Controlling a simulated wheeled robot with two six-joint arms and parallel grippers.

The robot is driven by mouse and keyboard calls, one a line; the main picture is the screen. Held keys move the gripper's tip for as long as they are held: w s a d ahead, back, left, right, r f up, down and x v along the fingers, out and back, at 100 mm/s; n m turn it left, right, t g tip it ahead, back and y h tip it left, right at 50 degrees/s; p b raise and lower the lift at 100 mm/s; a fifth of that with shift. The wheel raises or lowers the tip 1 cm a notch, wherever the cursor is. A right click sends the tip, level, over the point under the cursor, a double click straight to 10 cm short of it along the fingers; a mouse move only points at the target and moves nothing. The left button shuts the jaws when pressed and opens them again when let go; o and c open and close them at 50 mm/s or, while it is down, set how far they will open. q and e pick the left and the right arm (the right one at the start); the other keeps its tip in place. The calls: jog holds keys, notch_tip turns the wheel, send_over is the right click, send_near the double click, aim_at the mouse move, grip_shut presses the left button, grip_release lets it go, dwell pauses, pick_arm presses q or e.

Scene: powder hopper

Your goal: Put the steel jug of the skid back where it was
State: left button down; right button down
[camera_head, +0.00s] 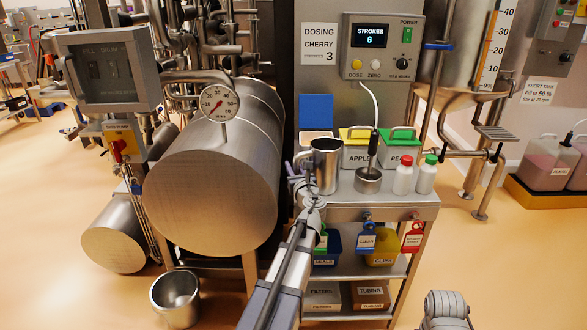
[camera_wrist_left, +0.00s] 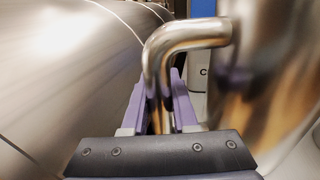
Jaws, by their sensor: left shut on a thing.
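The steel jug (camera_head: 326,168) is upright at the left end of the cart's top (camera_head: 405,208). I cannot tell whether its base touches the top. My left gripper (camera_head: 298,172) is at the jug's left side. In the left wrist view, its purple fingers (camera_wrist_left: 158,92) are shut on the jug's bent handle (camera_wrist_left: 190,36), and the jug's shiny body (camera_wrist_left: 278,75) fills the right side.
A steel cup (camera_head: 368,181) with a black-handled tool stands to the jug's right, near two white bottles (camera_head: 403,177) with red and green caps. Behind are yellow-lidded (camera_head: 356,134) and green-lidded (camera_head: 400,133) tubs. A large steel drum (camera_head: 215,180) is close left.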

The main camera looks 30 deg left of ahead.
pick_arm(q)
jog(key=c, duration=0.7)
grip_release()
jog(key=shift+r, duration=0.15)
jog(key=v, duration=1.2)
